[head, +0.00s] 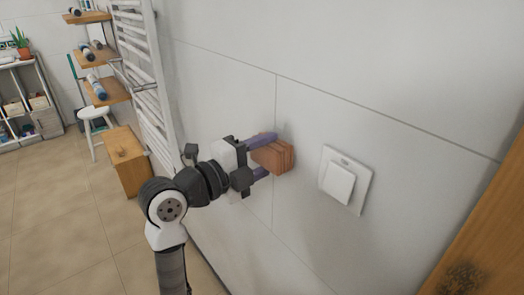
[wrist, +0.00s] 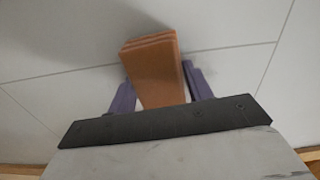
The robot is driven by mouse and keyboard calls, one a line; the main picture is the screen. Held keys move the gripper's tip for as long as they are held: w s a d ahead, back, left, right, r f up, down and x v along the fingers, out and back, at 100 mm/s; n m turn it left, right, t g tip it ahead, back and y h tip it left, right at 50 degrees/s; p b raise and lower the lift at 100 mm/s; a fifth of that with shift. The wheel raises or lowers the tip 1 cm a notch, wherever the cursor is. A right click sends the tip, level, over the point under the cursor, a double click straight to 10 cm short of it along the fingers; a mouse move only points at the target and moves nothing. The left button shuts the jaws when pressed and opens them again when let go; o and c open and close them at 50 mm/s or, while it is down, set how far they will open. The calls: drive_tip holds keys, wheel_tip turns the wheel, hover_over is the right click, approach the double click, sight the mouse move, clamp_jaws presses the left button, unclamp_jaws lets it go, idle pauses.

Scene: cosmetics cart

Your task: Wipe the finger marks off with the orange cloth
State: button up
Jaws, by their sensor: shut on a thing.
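The orange cloth (head: 274,155) is a folded, layered block held between the purple fingers of my gripper (head: 262,155). In the wrist view the cloth (wrist: 155,70) stands out beyond the fingertips of my gripper (wrist: 160,92), toward the tiled wall. It is close to the wall; I cannot tell whether it touches. A white switch plate (head: 345,180) with a square rocker is on the wall right of the cloth.
A white towel radiator (head: 148,80) is on the wall at left, with wooden shelves (head: 105,90) beyond it. A wooden box (head: 127,165) and a white stool (head: 95,120) stand on the floor. A wooden surface (head: 490,240) fills the lower right. The wall between cloth and switch is clear.

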sight(299, 142)
drive_tip(key=shift+s+d, duration=0.5)
drive_tip(key=shift+d, duration=0.05)
drive_tip(key=shift+s+d+p, duration=0.35)
drive_tip(key=shift+s+d, duration=0.2)
drive_tip(key=shift+s, duration=0.2)
drive_tip(key=shift+s+d+p, duration=0.3)
drive_tip(key=shift+s+d, duration=0.2)
drive_tip(key=shift+s, duration=0.25)
drive_tip(key=shift+r+p, duration=1.1)
drive_tip(key=shift+w+a+f, duration=0.1)
drive_tip(key=shift+w+a, duration=1.05)
drive_tip(key=shift+w, duration=0.3)
drive_tip(key=shift+w+a+p, duration=0.35)
drive_tip(key=shift+w+a, duration=0.15)
drive_tip(key=shift+w, duration=0.25)
drive_tip(key=shift+w+a+p, duration=0.3)
drive_tip(key=shift+w+a, duration=0.15)
drive_tip(key=shift+w, duration=0.25)
drive_tip(key=shift+s+r+p, duration=0.1)
drive_tip(key=shift+r+p, duration=0.9)
drive_tip(key=shift+r, duration=0.05)
drive_tip(key=shift+s+d, duration=0.65)
drive_tip(key=shift+s+d+p, duration=0.35)
drive_tip(key=shift+s+d, duration=0.4)
drive_tip(key=shift+s, duration=0.3)
drive_tip(key=shift+s+d+p, duration=0.35)
drive_tip(key=shift+s+d, duration=0.4)
drive_tip(key=shift+s, duration=0.3)
